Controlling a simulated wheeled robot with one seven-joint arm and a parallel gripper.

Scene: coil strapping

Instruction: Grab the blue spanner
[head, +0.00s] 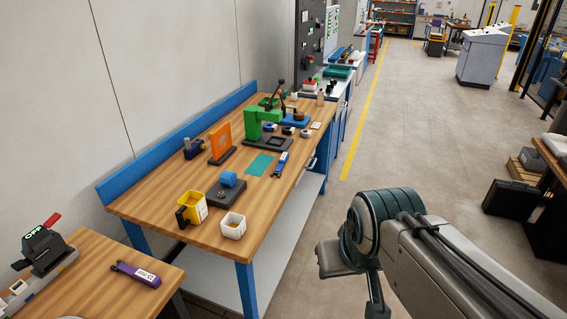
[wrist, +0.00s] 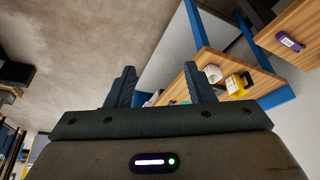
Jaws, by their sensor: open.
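The blue spanner (head: 281,164) lies on the wooden bench (head: 150,205) near its right edge, just right of a green mat (head: 260,165). It has a pale label. My gripper (wrist: 157,85) is open and empty in the wrist view, its two dark fingers apart. My arm stands over the floor to the right of the bench in the head view, clear of the spanner. In the wrist view I cannot make out the spanner for certain; the fingers cover part of the bench.
A purple spanner (head: 135,274) lies on the nearer table. A green press (head: 262,123) and orange frame (head: 221,141) stand farther back.

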